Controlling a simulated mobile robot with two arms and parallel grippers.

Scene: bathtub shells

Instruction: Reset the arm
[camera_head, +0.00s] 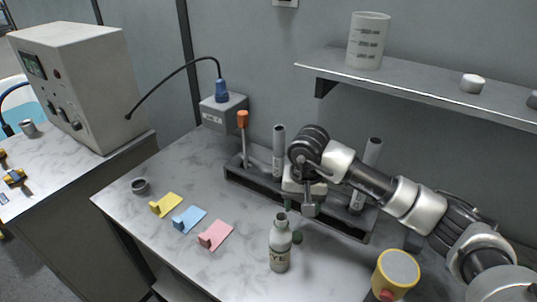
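My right arm enters from the right edge and reaches across the grey rack. My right gripper (300,207) points down in front of the rack, above and a little behind a small white bottle (280,250) with dark lettering. Whether its fingers are apart or closed is too small to tell. The bottle stands upright and looks open at the top. A small dark green cap (297,237) lies beside it on the right. My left arm and gripper are not in view.
The dark rack (250,182) holds an orange-handled tool (243,135) and grey tubes (279,145). Yellow, blue (189,219) and pink clips lie at the left. A yellow container (396,272) stands at front right. A shelf (420,83) with a white beaker overhangs the back.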

